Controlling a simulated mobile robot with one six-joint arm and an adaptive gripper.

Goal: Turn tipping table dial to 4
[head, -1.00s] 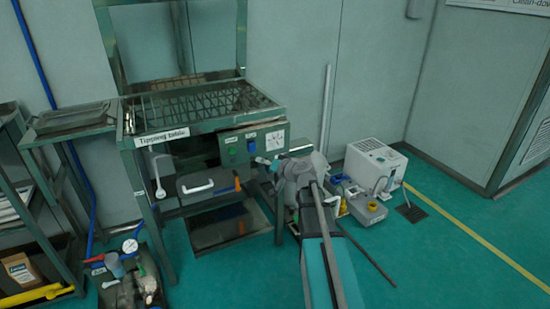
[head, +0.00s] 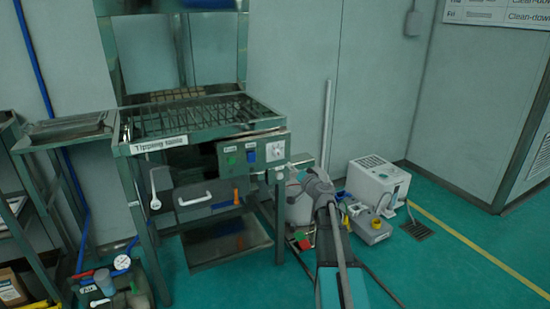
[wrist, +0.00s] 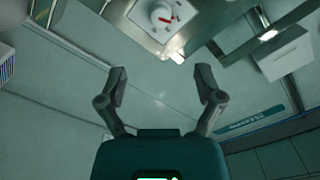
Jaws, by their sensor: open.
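The tipping table (head: 205,133) stands at the left of centre, with its name label (head: 160,143) on the front. Its control panel (head: 240,166) carries a green button (head: 231,159), a blue switch (head: 251,156) and the white dial (head: 275,150) at the right end. In the wrist view the dial (wrist: 163,17) shows at the top with a red pointer; its numbers are too small to read. My gripper (wrist: 161,82) is open and empty, with the dial beyond its fingertips, apart from them. In the head view my arm partly hides the gripper, just right of and below the panel.
A white machine (head: 378,183) and a grey container with a yellow cap (head: 372,228) stand on the floor to the right. A pale canister (head: 298,208) stands beside my arm. A side rack (head: 70,130) is at the left. Green floor is open at the right.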

